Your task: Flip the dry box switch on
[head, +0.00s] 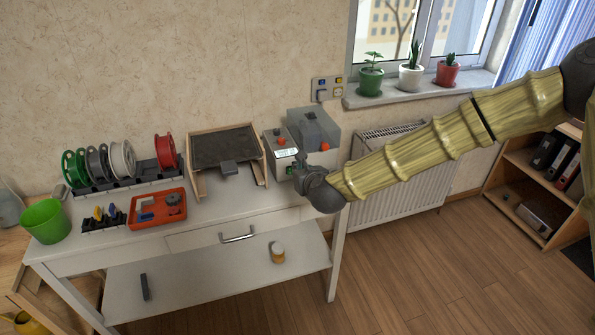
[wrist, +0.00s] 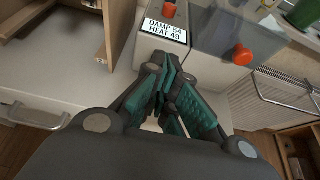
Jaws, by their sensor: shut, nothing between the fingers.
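The dry box appears to be the grey box (head: 313,127) at the right end of the white table, with a light control box (head: 270,146) against its left side. An orange-red knob (wrist: 242,55) is on the grey box's near side. My gripper (wrist: 167,62) is shut and empty, its fingertips just in front of the control box below the label. It also shows in the head view (head: 301,167). I cannot make out the switch; my fingers cover part of the front.
A printer-like frame with a dark plate (head: 224,146) stands close left of the control box. Spools (head: 122,160), a red tray (head: 157,210) and a green cup (head: 45,221) are farther left. A radiator (head: 400,190) and potted plants (head: 410,77) are to the right.

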